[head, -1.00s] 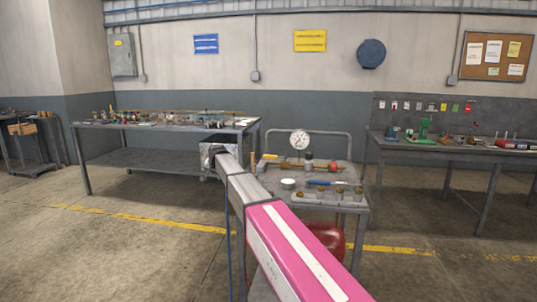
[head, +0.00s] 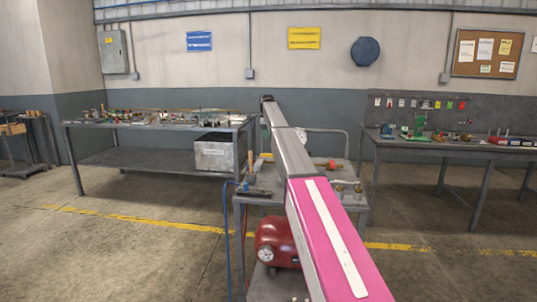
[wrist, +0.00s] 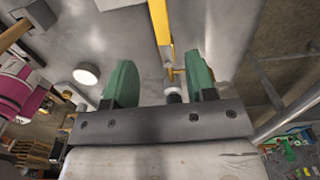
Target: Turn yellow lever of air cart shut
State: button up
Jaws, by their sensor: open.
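The yellow lever (wrist: 161,20) comes down from the top of the wrist view to a brass-coloured fitting (wrist: 172,75). My gripper (wrist: 160,80) is open, with green fingers on both sides of this fitting and the right finger much closer to it. I cannot tell whether that finger touches it. The air cart (head: 262,197) stands in front of me in the head view, with a red tank (head: 272,236) below its top. My arm crosses over the cart and hides its middle, including the lever's valve. My gripper is not clear in the head view.
A cluttered workbench (head: 150,125) stands at the left with a metal box (head: 214,155) on its lower shelf. Another bench (head: 440,150) stands at the right. Small items, one of them red (head: 331,165), lie on the cart top. Open floor lies in front.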

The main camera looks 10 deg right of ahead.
notch_tip(320, 180, down, 11)
jog(key=shift+d+r, duration=0.15)
dwell(0.4)
grip_shut()
